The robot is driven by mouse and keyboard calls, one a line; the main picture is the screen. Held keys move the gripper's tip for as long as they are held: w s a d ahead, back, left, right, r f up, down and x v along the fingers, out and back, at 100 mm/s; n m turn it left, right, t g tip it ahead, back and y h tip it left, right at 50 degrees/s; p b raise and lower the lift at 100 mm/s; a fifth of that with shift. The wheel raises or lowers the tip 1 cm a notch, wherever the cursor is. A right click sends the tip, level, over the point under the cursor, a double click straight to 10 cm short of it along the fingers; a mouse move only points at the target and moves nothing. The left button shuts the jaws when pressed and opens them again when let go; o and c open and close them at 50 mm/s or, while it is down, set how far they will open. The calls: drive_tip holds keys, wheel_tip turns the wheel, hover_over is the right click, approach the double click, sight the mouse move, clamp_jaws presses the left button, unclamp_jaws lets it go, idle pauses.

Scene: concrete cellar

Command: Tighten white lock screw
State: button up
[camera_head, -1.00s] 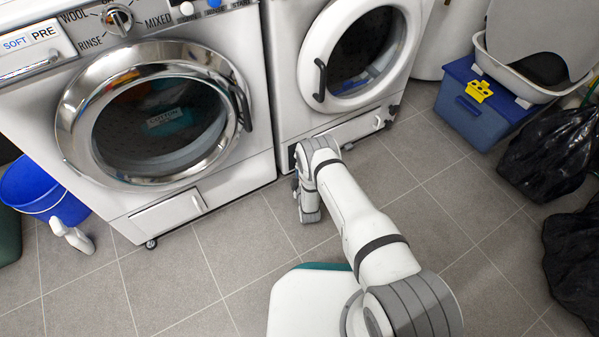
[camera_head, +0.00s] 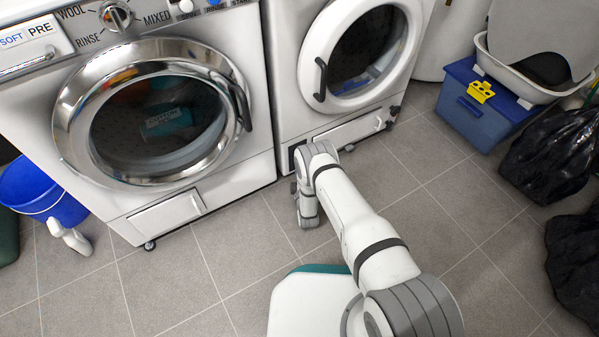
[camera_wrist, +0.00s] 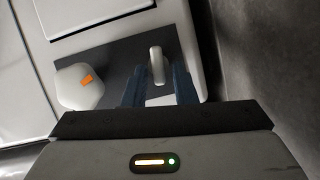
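In the wrist view a small pale upright tab (camera_wrist: 157,64), which looks like the lock screw's grip, stands on a dark recessed panel (camera_wrist: 112,55). A white faceted knob (camera_wrist: 80,88) with an orange mark sits left of it on the same panel. My gripper (camera_wrist: 159,88) is open, with its dark fingers either side of the tab's lower end. A gap shows between tab and fingers; whether the tab lies between the tips in depth I cannot tell. In the head view the fingers and the screw are hidden by my arm at the right machine's lower front.
The right washing machine (camera_head: 285,75) has a flap (camera_head: 345,132) low on its front. The left machine (camera_head: 235,165) stands beside it. A blue bucket (camera_head: 45,195) and a white bottle (camera_head: 70,238) are at left. A blue box (camera_head: 480,115) and black bags (camera_head: 550,160) are at right. Floor between is clear.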

drive_tip(key=shift+o, duration=0.7)
drive_tip(key=shift+d, duration=0.1)
drive_tip(key=shift+s+d, duration=0.1)
drive_tip(key=shift+s, duration=0.2)
drive_tip(key=p+v, duration=0.3)
drive_tip(key=v, duration=0.3)
drive_tip(key=shift+s+r, duration=0.1)
drive_tip(key=shift+s, duration=0.05)
drive_tip(key=shift+s+p, duration=0.3)
drive_tip(key=shift+s, duration=0.1)
